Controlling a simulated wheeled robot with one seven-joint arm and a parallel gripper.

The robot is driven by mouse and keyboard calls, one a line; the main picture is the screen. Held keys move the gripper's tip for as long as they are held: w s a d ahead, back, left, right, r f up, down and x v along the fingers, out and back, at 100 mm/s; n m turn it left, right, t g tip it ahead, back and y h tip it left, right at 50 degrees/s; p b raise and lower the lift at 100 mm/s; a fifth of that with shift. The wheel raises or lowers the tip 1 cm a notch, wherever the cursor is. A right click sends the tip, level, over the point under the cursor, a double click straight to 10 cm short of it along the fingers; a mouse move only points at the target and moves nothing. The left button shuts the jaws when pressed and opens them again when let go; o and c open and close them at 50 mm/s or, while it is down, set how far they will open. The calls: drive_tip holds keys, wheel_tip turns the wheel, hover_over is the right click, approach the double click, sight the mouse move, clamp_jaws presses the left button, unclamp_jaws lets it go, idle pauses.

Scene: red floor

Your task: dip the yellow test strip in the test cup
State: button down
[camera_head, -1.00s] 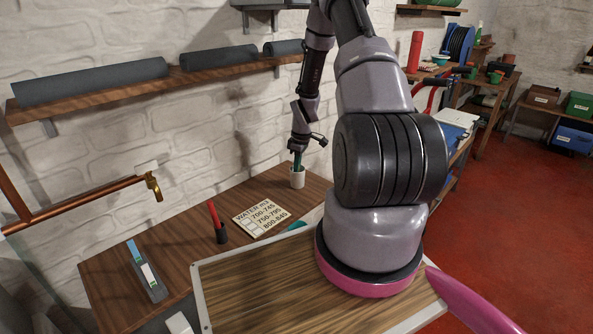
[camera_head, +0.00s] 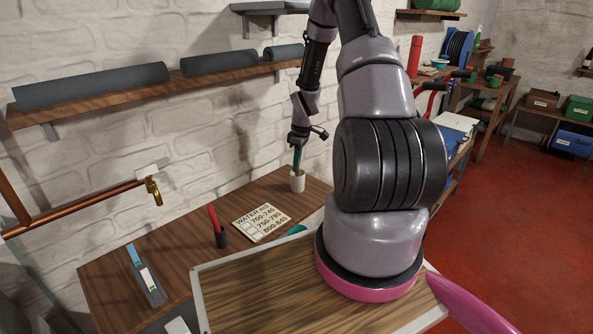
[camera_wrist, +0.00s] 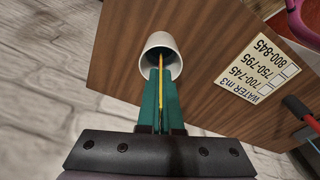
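The white test cup (camera_head: 297,182) stands upright on the wooden table near the wall. My gripper (camera_head: 297,170) is above it, pointing down with its teal fingers near the rim. In the wrist view, my gripper (camera_wrist: 160,85) is shut on the thin yellow test strip (camera_wrist: 161,63). The strip's free end lies across the mouth of the cup (camera_wrist: 162,40). I cannot tell how deep the tip is, and the cup's liquid is not visible. In the head view the strip is too small to make out.
A framed wooden tray (camera_head: 270,290) is in front.

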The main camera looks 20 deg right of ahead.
drive_tip(key=shift+r, duration=3.3)
